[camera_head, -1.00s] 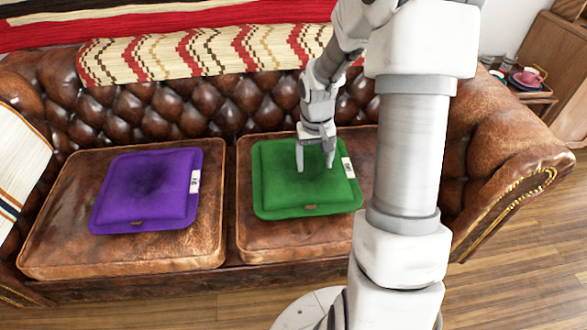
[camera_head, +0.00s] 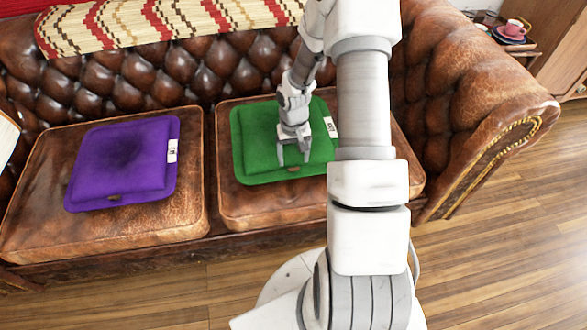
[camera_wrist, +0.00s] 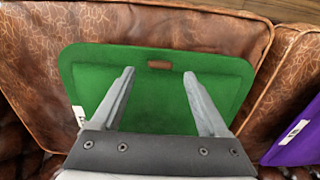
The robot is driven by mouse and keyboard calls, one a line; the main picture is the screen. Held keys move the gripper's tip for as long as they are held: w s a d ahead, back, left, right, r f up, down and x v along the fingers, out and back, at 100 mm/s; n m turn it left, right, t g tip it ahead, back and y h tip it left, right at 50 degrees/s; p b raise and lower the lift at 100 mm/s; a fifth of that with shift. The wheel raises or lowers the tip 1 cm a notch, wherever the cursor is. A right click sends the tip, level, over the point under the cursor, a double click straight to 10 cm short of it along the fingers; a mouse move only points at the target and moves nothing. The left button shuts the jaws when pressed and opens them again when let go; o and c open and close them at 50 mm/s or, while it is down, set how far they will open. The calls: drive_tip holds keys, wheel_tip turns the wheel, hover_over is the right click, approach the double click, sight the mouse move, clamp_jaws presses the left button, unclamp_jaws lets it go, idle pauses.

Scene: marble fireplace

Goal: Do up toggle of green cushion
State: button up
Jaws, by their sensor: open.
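The green cushion (camera_head: 262,150) lies flat on the right seat of a brown leather sofa. It also fills the middle of the wrist view (camera_wrist: 155,88). Its small brown toggle (camera_head: 293,169) is at the middle of the front edge; in the wrist view the toggle (camera_wrist: 159,65) shows near the top, beyond and between my fingertips. Whether the toggle is fastened is too small to tell. My gripper (camera_head: 294,160) is open and empty over the front part of the cushion, pointing down, just behind the toggle. Its two fingers (camera_wrist: 158,72) are wide apart in the wrist view.
A purple cushion (camera_head: 124,165) lies on the left seat. The tufted sofa back (camera_head: 170,85) rises behind, with a patterned throw (camera_head: 160,22) on top. The rolled right armrest (camera_head: 490,140) is beside the seat. A side table with a pink cup (camera_head: 514,28) stands at the far right.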

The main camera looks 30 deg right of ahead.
sight(294, 168)
drive_tip(key=shift+f+b, duration=0.5)
drive_tip(key=shift+f, duration=1.65)
drive_tip(key=shift+c, duration=0.3)
